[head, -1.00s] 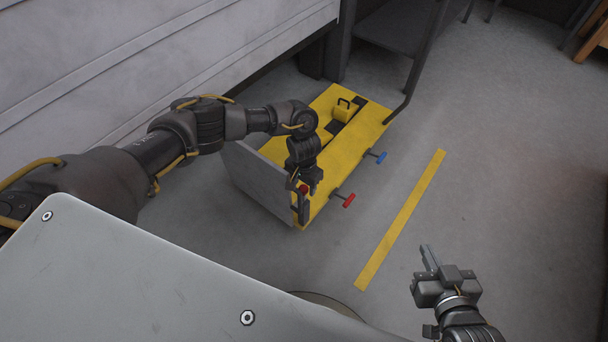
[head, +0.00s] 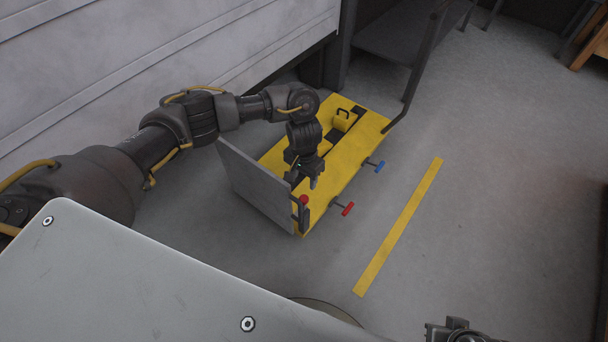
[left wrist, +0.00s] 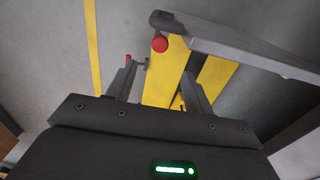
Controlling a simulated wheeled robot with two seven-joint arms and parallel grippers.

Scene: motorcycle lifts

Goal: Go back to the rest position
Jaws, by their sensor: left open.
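My left gripper (head: 304,182) hangs above the near end of the yellow motorcycle lift (head: 350,165). Its two fingers (left wrist: 162,88) are apart with nothing held between them in the left wrist view. A red ball knob (head: 304,199) tops a dark lever at the lift's near corner. The knob (left wrist: 159,44) shows beyond the fingertips in the left wrist view, clear of them. My right gripper (head: 455,330) is mostly cut off at the bottom edge of the head view, so its jaws cannot be read.
A grey upright panel (head: 255,187) stands at the lift's near end. A red T-handle (head: 347,209) and a blue one (head: 380,166) stick out from its right side. A yellow floor stripe (head: 400,225) runs to the right.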

